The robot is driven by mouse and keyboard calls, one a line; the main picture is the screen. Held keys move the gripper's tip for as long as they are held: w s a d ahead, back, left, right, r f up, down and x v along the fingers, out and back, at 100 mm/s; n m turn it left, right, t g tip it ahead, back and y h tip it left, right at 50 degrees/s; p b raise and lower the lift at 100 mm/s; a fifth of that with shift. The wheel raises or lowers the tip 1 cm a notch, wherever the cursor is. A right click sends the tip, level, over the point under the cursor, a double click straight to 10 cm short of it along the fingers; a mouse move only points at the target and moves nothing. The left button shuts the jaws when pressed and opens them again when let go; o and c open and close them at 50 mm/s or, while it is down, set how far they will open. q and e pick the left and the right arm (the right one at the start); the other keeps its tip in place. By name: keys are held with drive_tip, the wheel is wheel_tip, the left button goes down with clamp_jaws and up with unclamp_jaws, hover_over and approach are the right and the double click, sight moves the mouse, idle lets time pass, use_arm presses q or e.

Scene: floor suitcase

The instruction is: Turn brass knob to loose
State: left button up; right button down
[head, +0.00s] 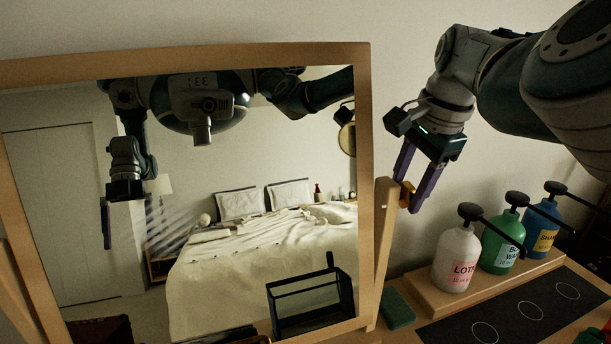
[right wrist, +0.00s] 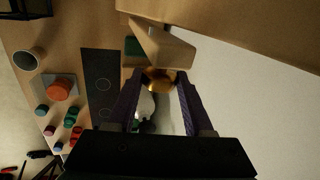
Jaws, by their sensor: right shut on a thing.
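The brass knob (head: 407,194) sits on the right side post of the wooden mirror stand. My right gripper (head: 408,196) has its purple fingers around the knob, shut on it. In the right wrist view the knob (right wrist: 158,80) shows gold between the fingertips, against the wooden post (right wrist: 162,48). The mirror (head: 190,200) is framed in light wood and tilted. My left gripper does not show directly in the head view; the mirror only reflects my body and arms. How far the knob is turned cannot be told.
White (head: 457,258), green (head: 502,240) and blue (head: 541,228) pump bottles stand on a wooden riser right of the post. A dark mat (head: 520,312) with ring marks lies in front. A green block (head: 397,309) lies near the post's foot.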

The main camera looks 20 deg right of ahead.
drive_tip(key=shift+s+r+p, duration=0.1)
drive_tip(key=shift+p, duration=0.45)
drive_tip(key=t+p, duration=0.1)
drive_tip(key=p, duration=0.1)
drive_tip(key=t+p, duration=0.1)
drive_tip(key=p, duration=0.1)
drive_tip(key=shift+s+t, duration=0.25)
drive_tip(key=shift+t, duration=0.45)
drive_tip(key=shift+s+f+t+h, duration=0.1)
drive_tip(key=shift+f+t+h, duration=0.3)
drive_tip(key=shift+t, duration=0.5)
drive_tip(key=shift+s+f+t+b, duration=0.1)
drive_tip(key=shift+f+t+b, duration=0.2)
drive_tip(key=shift+t+b, duration=1.25)
drive_tip(key=shift+t, duration=0.25)
drive_tip(key=shift+b, duration=0.3)
drive_tip(key=shift+t, duration=0.3)
